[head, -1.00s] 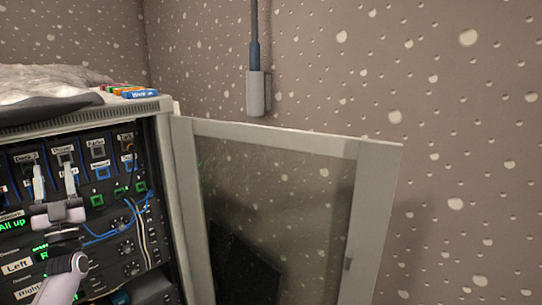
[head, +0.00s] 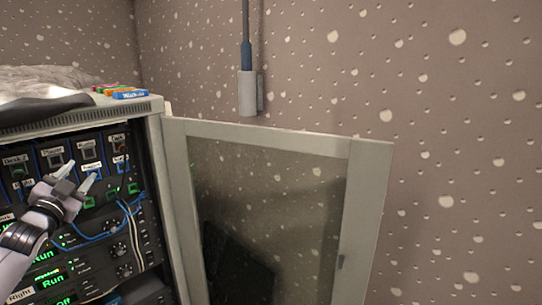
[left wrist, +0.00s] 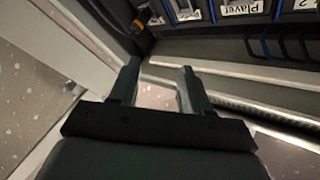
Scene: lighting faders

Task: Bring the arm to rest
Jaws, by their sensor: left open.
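My left gripper (head: 80,174) is in front of the equipment rack, its two fingers apart and pointing up and to the right. Nothing shows between the fingers. It also shows open and empty in the left wrist view (left wrist: 159,68), with the rack's labelled panel (left wrist: 240,9) at the top. In the head view, the gripper and its arm cover part of the rack's labelled modules (head: 86,150). I cannot tell whether the fingertips touch the panel. My right gripper is in neither view.
The rack's glazed door (head: 270,210) stands open to the right of the rack. Blue cables (head: 112,230) hang across the rack front. Small coloured boxes (head: 128,94) and grey cloth (head: 45,80) lie on the rack top (head: 150,103). A grey wall fitting (head: 248,93) hangs above the door.

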